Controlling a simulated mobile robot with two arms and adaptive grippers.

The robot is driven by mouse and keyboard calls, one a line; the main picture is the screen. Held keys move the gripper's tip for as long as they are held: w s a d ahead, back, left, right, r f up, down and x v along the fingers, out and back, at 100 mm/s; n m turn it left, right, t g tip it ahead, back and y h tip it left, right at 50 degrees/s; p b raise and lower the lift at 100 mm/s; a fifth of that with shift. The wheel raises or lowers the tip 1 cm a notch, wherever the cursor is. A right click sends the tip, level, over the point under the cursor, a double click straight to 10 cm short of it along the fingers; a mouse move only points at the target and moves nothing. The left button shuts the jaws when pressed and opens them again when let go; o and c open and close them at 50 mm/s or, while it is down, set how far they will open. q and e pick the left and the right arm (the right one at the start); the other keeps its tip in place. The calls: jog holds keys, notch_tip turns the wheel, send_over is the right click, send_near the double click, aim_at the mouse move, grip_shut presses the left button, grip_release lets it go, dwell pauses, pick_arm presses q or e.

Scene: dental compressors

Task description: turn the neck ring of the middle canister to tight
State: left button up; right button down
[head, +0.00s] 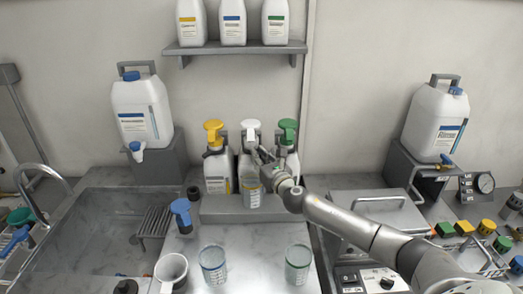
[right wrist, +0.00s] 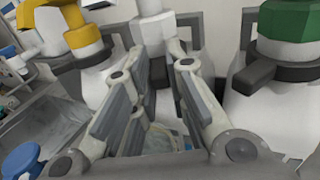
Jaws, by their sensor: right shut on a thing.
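The middle canister (head: 243,167) stands on a grey ledge between two others and has a white pump head (head: 251,126). The pump head also shows at the top of the right wrist view (right wrist: 153,28). Its dark neck ring (right wrist: 159,72) shows between the fingers in the right wrist view. My right gripper (head: 261,155) reaches in from the front right, shut on the neck ring, one finger on each side. The ring's exact turn and any tight mark cannot be made out. My left gripper is not in view.
A canister with a yellow pump (head: 214,132) stands close on the left, one with a green pump (head: 288,131) close on the right. A clear cup (head: 252,197) is in front of the middle canister. Two cups (head: 212,266) (head: 298,265) and a white mug (head: 171,270) stand nearer.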

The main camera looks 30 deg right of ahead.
aim_at(246, 151)
jog(key=a+m+g+h, duration=0.1)
jog(key=m+h, duration=0.1)
jog(key=a+m+g+h+p, duration=0.1)
jog(key=h, duration=0.2)
jog(key=w+a+m+h+p, duration=0.1)
jog(key=m+h, duration=0.1)
jog(key=shift+w+a+m+g+h, duration=0.1)
jog(key=shift+m+g+h, duration=0.2)
jog(key=shift+g+h, duration=0.1)
jog(key=shift+w+a+f+m+g+h, duration=0.15)
jog(key=shift+m+g+h, duration=0.3)
jog(key=shift+h, duration=0.25)
jog(key=m+g+h+b, duration=0.1)
jog(key=b, duration=0.1)
jog(key=w+a+m+g+h+b, duration=0.1)
jog(key=g+b, duration=0.1)
jog(key=m+g+h+b, duration=0.2)
jog(key=shift+w+a+f+b, duration=0.1)
jog(key=shift+w+a+b, duration=0.05)
jog(key=shift+w+b, duration=0.2)
jog(key=shift+w+a+m+g+h+b, duration=0.2)
jog(key=shift+m+g+h+b, duration=0.4)
jog(key=shift+g+b, duration=0.4)
pick_arm(q)
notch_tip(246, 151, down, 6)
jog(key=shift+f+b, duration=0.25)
jog(key=shift+b, duration=0.15)
pick_arm(e)
jog(key=shift+w+r, duration=0.1)
jog(key=shift+r, duration=0.2)
